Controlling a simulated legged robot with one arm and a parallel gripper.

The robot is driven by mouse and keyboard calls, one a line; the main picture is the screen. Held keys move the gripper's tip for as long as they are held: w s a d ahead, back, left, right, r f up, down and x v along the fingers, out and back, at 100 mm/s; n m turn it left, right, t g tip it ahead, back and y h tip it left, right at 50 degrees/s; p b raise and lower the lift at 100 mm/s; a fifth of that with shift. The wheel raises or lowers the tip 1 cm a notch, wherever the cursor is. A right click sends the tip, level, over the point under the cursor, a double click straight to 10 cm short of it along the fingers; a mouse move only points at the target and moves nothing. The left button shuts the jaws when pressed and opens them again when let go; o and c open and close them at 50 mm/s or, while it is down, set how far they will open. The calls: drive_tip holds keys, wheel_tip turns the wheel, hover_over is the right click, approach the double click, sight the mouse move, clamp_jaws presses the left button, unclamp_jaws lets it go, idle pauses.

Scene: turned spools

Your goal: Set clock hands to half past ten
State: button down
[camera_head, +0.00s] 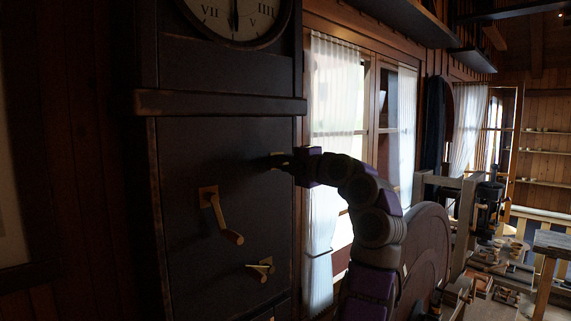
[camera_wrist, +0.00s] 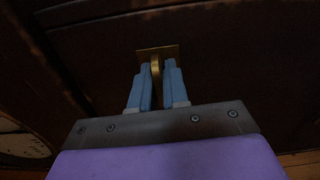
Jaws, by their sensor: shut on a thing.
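A tall dark clock case fills the left of the head view. The lower part of its white clock face (camera_head: 234,18) shows at the top, with VII, V and IIII readable; a dark hand points down towards VI, and the upper face is cut off. My gripper (camera_head: 277,161) is at the upper right of the case front. In the wrist view my gripper (camera_wrist: 158,85) has its two blue fingers shut on a brass key or handle (camera_wrist: 156,67), which stands out from a brass plate (camera_wrist: 170,50). The clock face edge (camera_wrist: 18,140) shows at lower left.
A brass crank with a wooden knob (camera_head: 221,215) and a smaller brass handle (camera_head: 261,270) stick out of the case front, left of and below my gripper. A curtained window (camera_head: 335,90) is behind my arm. A cluttered workbench is at right.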

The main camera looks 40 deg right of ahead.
drive_tip(key=shift+w+d+f, duration=0.1)
drive_tip(key=shift+f, duration=0.3)
drive_tip(key=c, duration=1.5)
unclamp_jaws()
drive_tip(key=shift+o, duration=1.4)
drive_tip(key=shift+r, duration=0.2)
drive_tip(key=s+d+b, duration=0.1)
drive_tip(key=s+b, duration=0.4)
drive_tip(key=s, duration=1.2)
drive_tip(key=shift+s+d, duration=0.15)
drive_tip(key=shift+d, duration=0.05)
drive_tip(key=shift+f, duration=0.1)
